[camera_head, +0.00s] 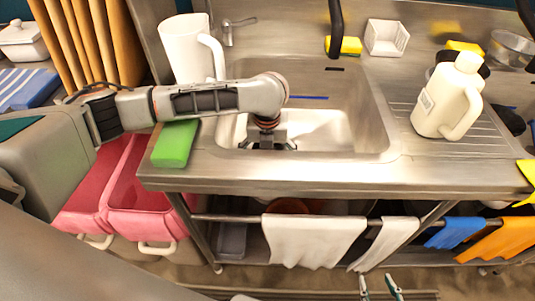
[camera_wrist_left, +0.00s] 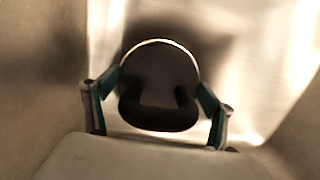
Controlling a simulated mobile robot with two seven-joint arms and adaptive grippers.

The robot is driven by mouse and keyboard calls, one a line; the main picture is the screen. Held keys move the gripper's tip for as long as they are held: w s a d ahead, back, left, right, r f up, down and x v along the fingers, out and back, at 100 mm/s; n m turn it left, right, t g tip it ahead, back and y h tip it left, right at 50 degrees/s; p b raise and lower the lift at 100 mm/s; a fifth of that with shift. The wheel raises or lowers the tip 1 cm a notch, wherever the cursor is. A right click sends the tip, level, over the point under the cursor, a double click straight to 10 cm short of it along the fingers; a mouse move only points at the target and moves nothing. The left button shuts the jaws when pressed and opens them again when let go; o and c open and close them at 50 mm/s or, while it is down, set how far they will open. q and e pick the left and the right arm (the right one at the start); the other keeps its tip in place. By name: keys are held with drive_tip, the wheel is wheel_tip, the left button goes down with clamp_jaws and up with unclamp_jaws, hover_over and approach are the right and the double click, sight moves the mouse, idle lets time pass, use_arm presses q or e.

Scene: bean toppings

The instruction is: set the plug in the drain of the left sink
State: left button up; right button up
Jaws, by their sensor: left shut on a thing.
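The left sink (camera_head: 355,110) is a steel basin in the middle of the head view. My left arm reaches over its left edge, and my left gripper (camera_head: 268,143) points down inside the basin, partly hidden by the front rim. In the left wrist view the left gripper (camera_wrist_left: 156,105) is shut on a dark round plug (camera_wrist_left: 158,112). A thin bright arc runs round the plug's far side; I cannot tell whether it is the plug's edge or the drain. The drain itself is not clearly visible. My right gripper (camera_head: 380,288) is open and empty, low in front of the counter.
A white pitcher (camera_head: 186,48) stands behind the arm, and a green sponge (camera_head: 175,143) lies at the front left corner. A cream jug (camera_head: 449,97) stands on the ribbed drainboard (camera_head: 398,112). Cloths, including a white one (camera_head: 312,240), hang on the rail below.

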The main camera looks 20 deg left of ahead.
use_arm(q)
drive_tip(key=shift+f, duration=0.15)
drive_tip(key=o, duration=1.2)
drive_tip(key=r, duration=0.4)
drive_tip(key=s+r, duration=0.1)
drive_tip(key=r, duration=0.7)
drive_tip(key=shift+s+d, duration=0.2)
drive_tip(key=shift+s, duration=0.05)
